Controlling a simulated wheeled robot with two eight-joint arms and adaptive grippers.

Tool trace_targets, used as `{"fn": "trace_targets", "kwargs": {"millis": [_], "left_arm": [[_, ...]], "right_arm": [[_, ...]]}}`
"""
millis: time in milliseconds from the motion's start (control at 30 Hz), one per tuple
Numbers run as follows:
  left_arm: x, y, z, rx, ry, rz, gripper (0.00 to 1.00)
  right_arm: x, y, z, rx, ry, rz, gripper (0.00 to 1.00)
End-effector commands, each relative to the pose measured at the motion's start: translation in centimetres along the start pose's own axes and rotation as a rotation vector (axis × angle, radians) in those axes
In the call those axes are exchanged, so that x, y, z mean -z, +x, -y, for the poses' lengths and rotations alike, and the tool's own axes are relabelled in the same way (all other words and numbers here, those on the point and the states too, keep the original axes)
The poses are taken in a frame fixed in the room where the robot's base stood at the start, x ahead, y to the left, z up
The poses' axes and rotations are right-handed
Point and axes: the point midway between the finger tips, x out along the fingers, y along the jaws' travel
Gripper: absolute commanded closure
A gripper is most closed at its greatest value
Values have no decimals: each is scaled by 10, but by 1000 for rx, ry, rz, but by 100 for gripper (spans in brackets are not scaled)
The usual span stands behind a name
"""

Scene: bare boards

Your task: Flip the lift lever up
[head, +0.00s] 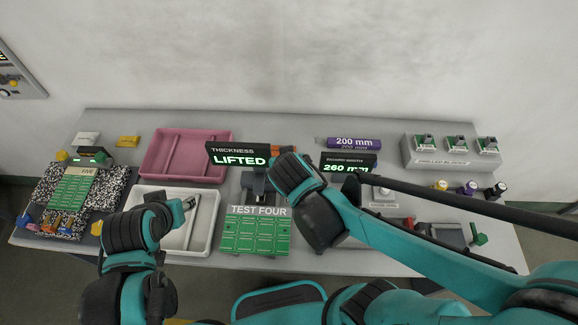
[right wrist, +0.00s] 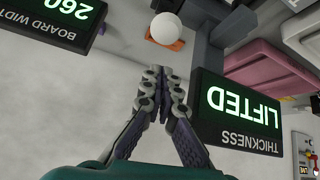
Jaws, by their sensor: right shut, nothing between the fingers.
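The thickness gauge's display (head: 238,156) reads "LIFTED" in green. It also shows upside down in the right wrist view (right wrist: 240,108). A white ball knob (right wrist: 165,28) with an orange part beside it, probably the lift lever, stands beyond my right fingertips in the right wrist view. An orange part (head: 283,149) shows beside the display in the head view. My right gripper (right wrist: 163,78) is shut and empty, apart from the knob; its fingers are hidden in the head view. My left gripper (head: 190,203) is above the white tray; its finger opening is unclear.
A green board panel (head: 255,235) marked "TEST FOUR" lies in front of the gauge. A pink tray (head: 186,154) and white tray (head: 208,224) are to the left. The board width display (head: 347,166) reads 260 mm.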

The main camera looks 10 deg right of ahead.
Motion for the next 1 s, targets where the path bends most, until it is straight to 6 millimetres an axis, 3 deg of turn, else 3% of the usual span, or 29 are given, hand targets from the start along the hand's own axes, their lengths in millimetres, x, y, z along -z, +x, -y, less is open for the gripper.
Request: {"fn": "trace_targets", "kwargs": {"millis": [33, 300, 500, 1000], "left_arm": [[4, -6, 0, 0, 0, 0, 60], [17, -24, 0, 0, 0, 0, 60], [24, -33, 0, 0, 0, 0, 60], [25, -36, 0, 0, 0, 0, 60]], "right_arm": [[14, -2, -1, -2, 1, -4, 100], [-7, -56, 4, 1, -7, -8, 100], [-18, -84, 6, 1, -6, -8, 100], [-23, -94, 6, -2, -2, -9, 100]]}}
